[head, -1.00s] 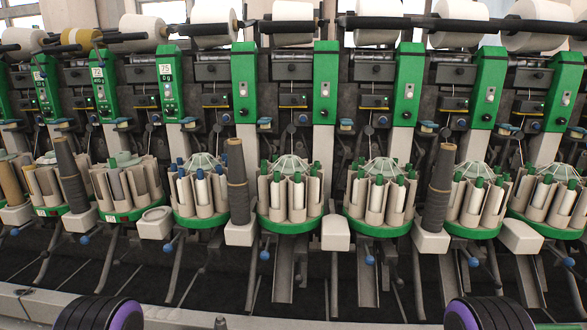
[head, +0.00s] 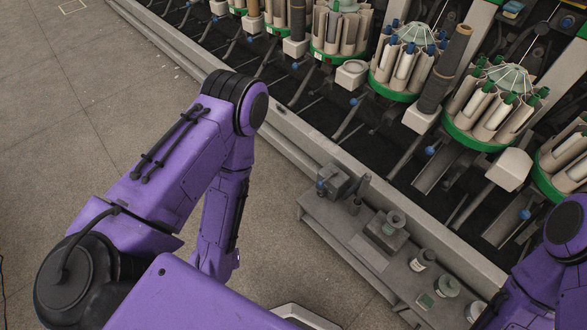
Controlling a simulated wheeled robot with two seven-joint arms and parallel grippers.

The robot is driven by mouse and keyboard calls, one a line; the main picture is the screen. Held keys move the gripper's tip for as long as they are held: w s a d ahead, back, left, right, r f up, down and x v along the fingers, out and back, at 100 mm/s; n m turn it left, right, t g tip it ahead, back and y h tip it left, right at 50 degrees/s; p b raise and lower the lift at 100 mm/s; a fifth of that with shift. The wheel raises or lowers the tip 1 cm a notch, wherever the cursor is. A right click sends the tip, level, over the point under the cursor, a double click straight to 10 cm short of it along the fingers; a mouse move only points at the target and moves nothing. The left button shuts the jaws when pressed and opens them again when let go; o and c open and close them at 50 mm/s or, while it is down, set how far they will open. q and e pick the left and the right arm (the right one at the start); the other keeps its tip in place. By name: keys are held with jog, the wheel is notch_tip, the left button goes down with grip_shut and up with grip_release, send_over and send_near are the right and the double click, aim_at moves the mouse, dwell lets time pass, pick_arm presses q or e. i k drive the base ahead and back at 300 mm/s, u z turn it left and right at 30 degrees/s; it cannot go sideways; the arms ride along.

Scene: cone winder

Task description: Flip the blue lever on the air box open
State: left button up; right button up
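A small dark grey box (head: 336,182), which looks like the air box, stands at the far left end of a low grey bench. A small bluish part shows on its left side; it is too small to tell whether this is the lever or how it is set. My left arm bends at the elbow left of the bench and its forearm hangs down, apart from the box.
The floor (head: 60,120) at left is clear.

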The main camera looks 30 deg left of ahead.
aim_at(320, 183)
jog(key=u, duration=0.8)
jog(key=i, duration=0.7)
jog(key=u, duration=0.25)
